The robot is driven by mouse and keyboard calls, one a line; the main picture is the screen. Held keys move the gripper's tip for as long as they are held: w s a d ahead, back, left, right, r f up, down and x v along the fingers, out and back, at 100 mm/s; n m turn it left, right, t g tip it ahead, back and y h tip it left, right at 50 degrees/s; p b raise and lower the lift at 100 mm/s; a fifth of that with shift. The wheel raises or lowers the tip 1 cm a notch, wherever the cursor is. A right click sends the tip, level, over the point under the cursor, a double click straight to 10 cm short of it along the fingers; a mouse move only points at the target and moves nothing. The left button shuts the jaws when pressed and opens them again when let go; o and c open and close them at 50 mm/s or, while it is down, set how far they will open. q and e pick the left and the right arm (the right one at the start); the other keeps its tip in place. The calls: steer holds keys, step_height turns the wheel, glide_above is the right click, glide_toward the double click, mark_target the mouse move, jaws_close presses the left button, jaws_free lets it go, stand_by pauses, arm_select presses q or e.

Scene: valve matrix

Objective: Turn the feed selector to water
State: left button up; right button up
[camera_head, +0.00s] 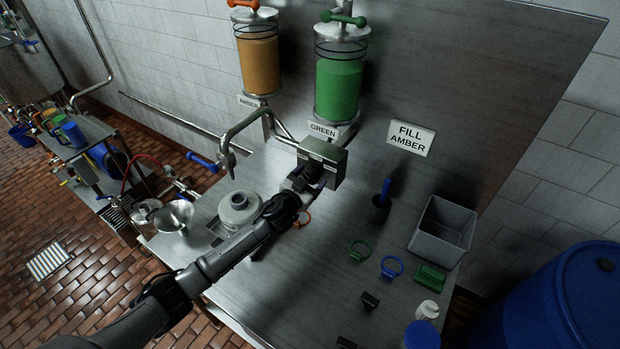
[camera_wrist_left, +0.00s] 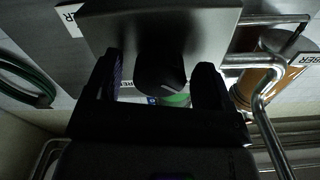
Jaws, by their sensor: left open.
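The feed selector is a grey metal box (camera_head: 325,160) fixed below the green cylinder. In the left wrist view the box (camera_wrist_left: 165,22) fills the top, with a dark rounded knob (camera_wrist_left: 160,70) on its near face. My left gripper (camera_head: 308,180) is at the front of the box and hides the knob in the head view. In the left wrist view its jaws (camera_wrist_left: 160,88) are open, one finger on each side of the knob, with gaps visible. The position that the knob points to cannot be read. My right gripper is not in view.
Above are the amber cylinder (camera_head: 258,62) and green cylinder (camera_head: 340,82). A grey bin (camera_head: 442,230), blue and green rings and a "FILL AMBER" sign (camera_head: 410,137) are to the right.

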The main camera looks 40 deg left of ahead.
arm_select(q)
steer(key=c, duration=0.9)
steer(key=shift+m, duration=0.3)
steer(key=m, duration=0.3)
steer(key=shift+m, duration=0.4)
steer(key=m+p, duration=0.1)
steer(key=m, duration=0.4)
steer(key=shift+m, duration=0.3)
